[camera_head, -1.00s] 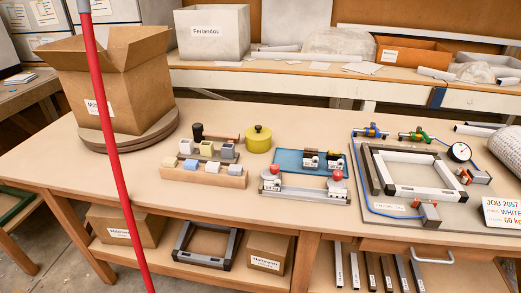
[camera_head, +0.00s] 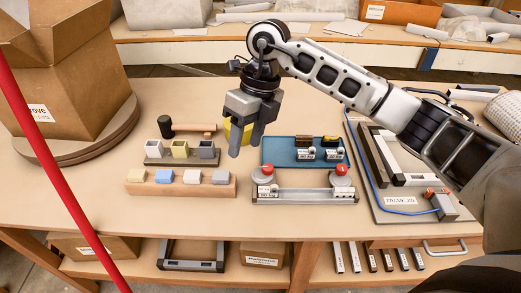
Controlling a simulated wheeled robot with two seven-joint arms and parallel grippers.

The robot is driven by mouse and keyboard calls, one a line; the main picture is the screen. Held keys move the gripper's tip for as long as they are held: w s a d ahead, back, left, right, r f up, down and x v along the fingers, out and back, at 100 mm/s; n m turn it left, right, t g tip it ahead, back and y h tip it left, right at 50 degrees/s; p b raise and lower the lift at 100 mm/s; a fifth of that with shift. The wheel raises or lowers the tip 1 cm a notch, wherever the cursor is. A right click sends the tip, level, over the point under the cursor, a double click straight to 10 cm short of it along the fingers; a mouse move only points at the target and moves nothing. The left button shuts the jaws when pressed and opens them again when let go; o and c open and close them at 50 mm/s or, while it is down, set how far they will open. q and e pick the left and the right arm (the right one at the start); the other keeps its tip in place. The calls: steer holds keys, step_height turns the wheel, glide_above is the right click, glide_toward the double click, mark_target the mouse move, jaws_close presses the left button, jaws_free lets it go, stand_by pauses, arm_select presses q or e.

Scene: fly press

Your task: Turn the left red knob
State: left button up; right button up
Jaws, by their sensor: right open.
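The left red knob (camera_head: 267,170) sits on top of a grey round base at the left end of a metal bar fixture (camera_head: 305,195). A second red knob (camera_head: 341,169) sits at the fixture's right end. My right gripper (camera_head: 247,145) comes in from the right and points down, open and empty. In the picture it is above and left of the left red knob, apart from it. It covers part of the yellow round pot (camera_head: 230,133). My left gripper is not in view.
A blue tray (camera_head: 280,152) with small parts lies behind the fixture. Blocks on a wooden rack (camera_head: 180,188) stand to the left. A frame on a grey board (camera_head: 400,212) lies right. A red pole (camera_head: 50,160) crosses the left foreground. The table front is clear.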

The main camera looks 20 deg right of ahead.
mark_target(268, 167)
steer(key=w+d+r+m+h, duration=0.1)
steer(key=w+d+r+h, duration=0.2)
steer(key=d, duration=0.3)
steer(key=shift+t, duration=0.4)
steer(key=f, duration=0.8)
steer(key=f+p, duration=0.1)
steer(key=f, duration=0.6)
steer(key=shift+s+d+f, duration=0.15)
steer(key=shift+s+f, duration=0.05)
steer(key=shift+f, duration=0.15)
steer(key=shift+c, duration=0.3)
steer(key=c, duration=0.9)
